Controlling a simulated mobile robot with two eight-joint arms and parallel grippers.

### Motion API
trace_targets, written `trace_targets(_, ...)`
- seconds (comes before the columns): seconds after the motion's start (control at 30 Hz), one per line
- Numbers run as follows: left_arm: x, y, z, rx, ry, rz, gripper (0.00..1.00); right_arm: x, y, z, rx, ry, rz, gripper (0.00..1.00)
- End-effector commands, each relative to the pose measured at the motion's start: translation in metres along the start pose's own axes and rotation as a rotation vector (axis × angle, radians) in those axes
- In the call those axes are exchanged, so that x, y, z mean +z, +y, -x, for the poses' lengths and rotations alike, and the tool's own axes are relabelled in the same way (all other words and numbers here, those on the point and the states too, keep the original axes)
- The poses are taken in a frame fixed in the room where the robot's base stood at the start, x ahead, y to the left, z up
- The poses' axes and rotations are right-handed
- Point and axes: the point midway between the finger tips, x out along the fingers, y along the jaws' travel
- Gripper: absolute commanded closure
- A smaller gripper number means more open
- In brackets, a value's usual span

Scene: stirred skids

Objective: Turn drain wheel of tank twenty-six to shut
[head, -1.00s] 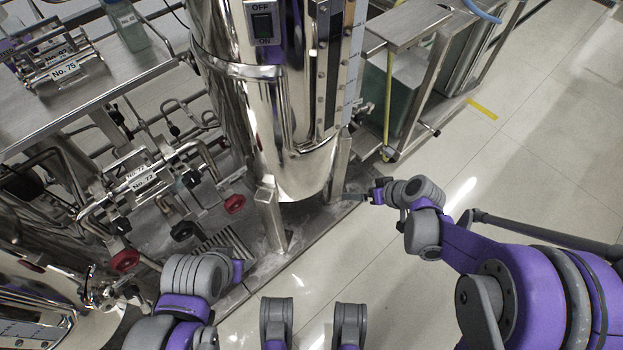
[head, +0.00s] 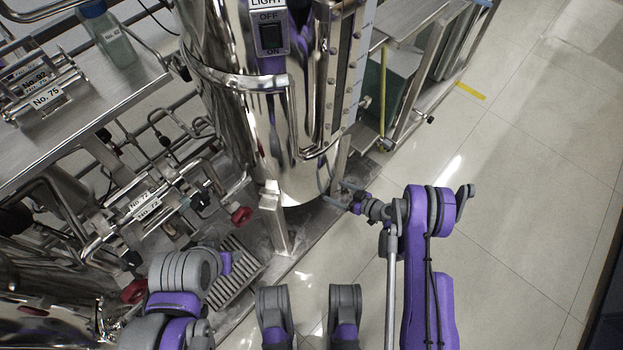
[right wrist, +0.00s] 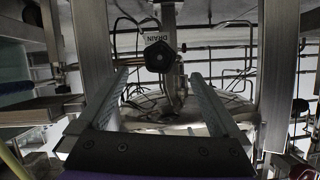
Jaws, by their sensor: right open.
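The tall steel tank (head: 285,165) stands in the middle of the head view; no number twenty-six is readable on it. In the right wrist view a black lobed wheel (right wrist: 159,56) sits on a stem beside an upside-down DRAIN label (right wrist: 154,28). My right gripper (right wrist: 159,78) is open, one finger on each side of the wheel's line, with the wheel just beyond the fingertips. No contact shows. In the head view my right gripper (head: 336,188) is low at the tank's foot, where the wheel is hidden. Of my left arm only links show; its gripper is out of sight.
A steel leg (head: 276,225) stands left of my right gripper, and upright posts flank it in the wrist view. Pipes with red wheels (head: 241,215) and tags lie to the left. The right floor is clear.

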Motion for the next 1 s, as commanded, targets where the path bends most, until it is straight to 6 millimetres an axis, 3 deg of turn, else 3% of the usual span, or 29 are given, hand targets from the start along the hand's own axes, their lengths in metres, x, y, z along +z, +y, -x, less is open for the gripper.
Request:
trace_targets(0.17,0.001,0.000,-0.004,0.000,-0.001,0.000,0.50,0.001,0.000,-0.019,-0.001,-0.001,0.000,0.00)
trace_targets(0.6,0.003,0.000,-0.017,0.000,0.000,0.000,0.50,0.001,0.000,-0.095,-0.002,-0.002,0.000,0.00)
trace_targets(1.0,0.004,0.000,-0.018,0.000,0.001,0.000,0.50,0.000,0.000,-0.108,0.000,-0.002,-0.001,0.00)
